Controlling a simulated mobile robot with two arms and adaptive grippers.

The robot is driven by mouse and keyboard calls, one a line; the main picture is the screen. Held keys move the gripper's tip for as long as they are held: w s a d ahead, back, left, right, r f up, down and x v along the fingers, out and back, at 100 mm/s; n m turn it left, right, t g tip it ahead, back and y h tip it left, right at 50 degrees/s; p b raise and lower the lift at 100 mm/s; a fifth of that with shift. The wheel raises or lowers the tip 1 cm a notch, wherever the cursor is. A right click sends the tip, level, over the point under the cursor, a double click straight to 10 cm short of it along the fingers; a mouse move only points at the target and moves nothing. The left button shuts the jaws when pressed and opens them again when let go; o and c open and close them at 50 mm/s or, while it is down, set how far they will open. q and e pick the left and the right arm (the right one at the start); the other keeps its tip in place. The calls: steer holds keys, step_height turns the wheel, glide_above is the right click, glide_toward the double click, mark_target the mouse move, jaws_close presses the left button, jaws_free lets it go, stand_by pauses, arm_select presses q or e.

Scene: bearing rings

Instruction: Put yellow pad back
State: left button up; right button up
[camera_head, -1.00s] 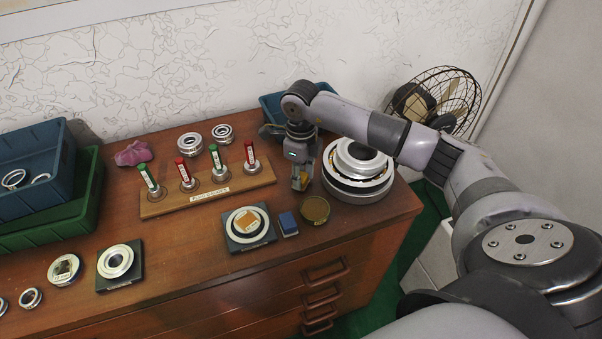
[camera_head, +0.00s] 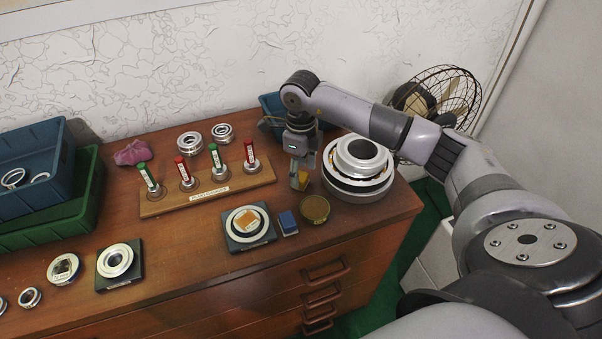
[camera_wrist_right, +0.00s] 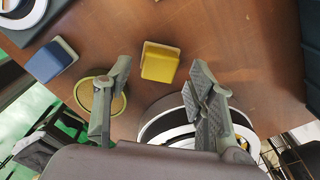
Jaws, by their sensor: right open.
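The yellow pad (camera_wrist_right: 161,62) lies on the brown table top in the right wrist view, ahead of and between the finger lines. In the head view it is mostly hidden behind my right gripper (camera_head: 299,182). The right gripper (camera_wrist_right: 165,88) is open, its two fingers spread with nothing between the tips, and the pad is apart from them. The blue pad (camera_head: 288,223) stands on the table beside a dark square block with a ring (camera_head: 243,228); it also shows in the right wrist view (camera_wrist_right: 50,61). My left gripper is not in view.
A round brass-coloured tin (camera_head: 315,208) and a large stacked bearing (camera_head: 357,190) stand close to the right gripper. A wooden rack (camera_head: 207,195) with red and green-handled gauges is to the left. Blue and green bins (camera_head: 30,225) fill the far left.

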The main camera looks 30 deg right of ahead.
mark_target(301, 176)
step_height(301, 176, up, 10)
steer(key=b, duration=0.1)
steer(key=shift+r, duration=0.15)
stand_by(0.5)
